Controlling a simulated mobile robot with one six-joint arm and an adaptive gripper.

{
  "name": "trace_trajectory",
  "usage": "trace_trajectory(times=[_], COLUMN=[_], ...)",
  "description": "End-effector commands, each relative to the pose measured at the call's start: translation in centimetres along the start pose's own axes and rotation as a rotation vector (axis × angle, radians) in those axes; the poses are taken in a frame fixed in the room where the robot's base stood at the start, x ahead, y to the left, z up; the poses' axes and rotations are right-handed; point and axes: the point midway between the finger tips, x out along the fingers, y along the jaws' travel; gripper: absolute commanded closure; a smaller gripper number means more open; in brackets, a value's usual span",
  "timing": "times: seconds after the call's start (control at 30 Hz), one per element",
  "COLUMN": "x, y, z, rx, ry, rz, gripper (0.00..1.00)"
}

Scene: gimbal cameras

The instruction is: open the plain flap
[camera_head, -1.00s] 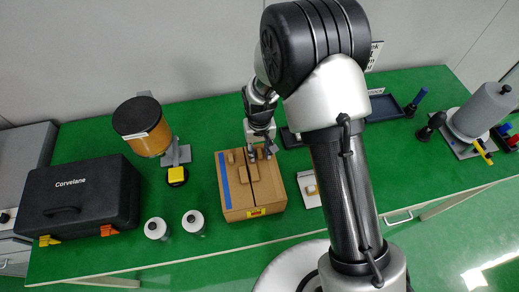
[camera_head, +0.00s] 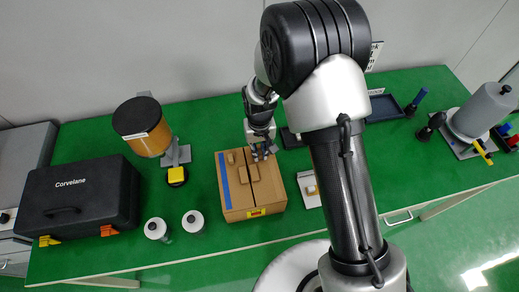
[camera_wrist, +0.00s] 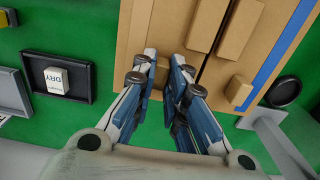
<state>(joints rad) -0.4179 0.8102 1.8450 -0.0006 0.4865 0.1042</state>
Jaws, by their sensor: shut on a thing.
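The cardboard box (camera_head: 236,213) stands on the green table with its top lying flat. A blue stripe marks its left flap (camera_head: 225,181); the plain flap (camera_head: 270,185) is on the right, across the seam. Small tan blocks sit on the top, one (camera_head: 254,172) beside the seam on the plain side. My gripper (camera_head: 264,153) is at the plain flap's far end. The wrist view shows the box turned round, with my gripper's fingers (camera_wrist: 165,65) close together over the plain flap (camera_wrist: 150,25). The fingers partly hide what they grip.
A black case (camera_head: 75,200) and an orange drum (camera_head: 147,130) stand left of the box.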

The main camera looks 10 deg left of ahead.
Motion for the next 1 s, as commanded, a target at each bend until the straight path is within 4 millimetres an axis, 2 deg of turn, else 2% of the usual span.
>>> trace_trajectory(times=[0.37, 1.0], x=[-0.4, -1.7], y=[0.5, 2.7], z=[-0.1, -0.1], rx=[0.007, 0.004], ry=[0.003, 0.003], rz=[-0.086, -0.520], gripper=[1.00, 1.00])
